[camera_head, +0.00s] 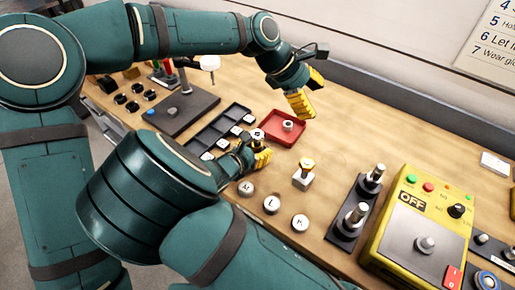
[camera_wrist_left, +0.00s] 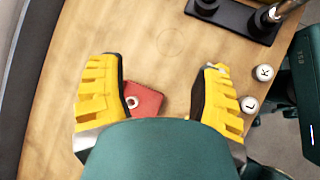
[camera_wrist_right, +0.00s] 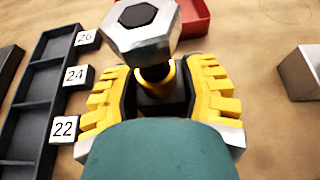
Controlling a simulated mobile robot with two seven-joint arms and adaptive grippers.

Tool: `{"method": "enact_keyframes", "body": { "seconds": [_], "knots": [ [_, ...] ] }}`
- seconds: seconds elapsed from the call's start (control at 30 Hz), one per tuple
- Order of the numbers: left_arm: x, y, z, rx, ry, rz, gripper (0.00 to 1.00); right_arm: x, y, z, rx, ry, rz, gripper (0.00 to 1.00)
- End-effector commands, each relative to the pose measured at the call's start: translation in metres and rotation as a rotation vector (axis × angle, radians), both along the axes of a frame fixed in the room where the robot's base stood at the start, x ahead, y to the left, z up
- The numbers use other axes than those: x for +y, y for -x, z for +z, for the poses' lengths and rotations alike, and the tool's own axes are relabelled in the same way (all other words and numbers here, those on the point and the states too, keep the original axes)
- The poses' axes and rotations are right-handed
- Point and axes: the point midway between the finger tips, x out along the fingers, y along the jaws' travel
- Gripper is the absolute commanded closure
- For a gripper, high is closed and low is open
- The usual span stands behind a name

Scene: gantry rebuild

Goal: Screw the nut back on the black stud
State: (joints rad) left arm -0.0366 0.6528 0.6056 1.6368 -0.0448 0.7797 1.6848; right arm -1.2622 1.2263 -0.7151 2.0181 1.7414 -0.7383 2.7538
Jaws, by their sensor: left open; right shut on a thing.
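A silver ring-shaped nut (camera_head: 288,125) lies in the red tray (camera_head: 270,139); it also shows in the left wrist view (camera_wrist_left: 132,102). My left gripper (camera_head: 301,104) is open and empty above the tray's far right side, its fingers spread in the left wrist view (camera_wrist_left: 160,80). My right gripper (camera_head: 260,157) is shut on a hex-headed piece (camera_wrist_right: 143,30), left of and nearer than the tray. The piece has a silver hexagonal head, a dark hexagonal centre and a yellow collar; the fingers hide its lower part. I cannot tell which part is the black stud.
A black compartment rack (camera_wrist_right: 35,88) with tags 22, 24 and 26 stands beside my right gripper. A yellow-topped piece stands on a metal block (camera_head: 303,181). Round lettered caps (camera_head: 271,205) lie nearer. A black two-post base (camera_head: 343,231) and yellow OFF box (camera_head: 385,235) stand right.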

Motion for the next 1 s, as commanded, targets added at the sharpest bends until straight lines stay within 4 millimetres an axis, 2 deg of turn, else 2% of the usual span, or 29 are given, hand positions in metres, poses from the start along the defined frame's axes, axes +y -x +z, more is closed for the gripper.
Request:
{"method": "enact_keyframes", "body": {
  "seconds": [0.2, 0.3, 0.43, 0.6, 1.0],
  "knots": [
    [0.059, 0.007, -0.030, -0.146, -0.338, -0.323, 0.35, 0.000, 0.000, 0.001, -0.002, 0.000, 0.000, 1.00],
    [0.085, 0.005, -0.036, -0.185, -0.473, -0.429, 0.35, 0.000, 0.000, 0.001, -0.002, 0.000, 0.000, 1.00],
    [0.110, 0.000, -0.038, -0.214, -0.599, -0.518, 0.35, 0.000, 0.000, 0.001, -0.002, 0.000, 0.000, 1.00],
    [0.124, -0.003, -0.038, -0.228, -0.672, -0.565, 0.35, 0.000, 0.000, 0.001, -0.002, 0.000, 0.000, 1.00],
    [0.125, -0.003, -0.041, -0.228, -0.678, -0.568, 0.35, 0.000, 0.000, 0.001, -0.002, 0.000, 0.000, 1.00]
  ]
}}
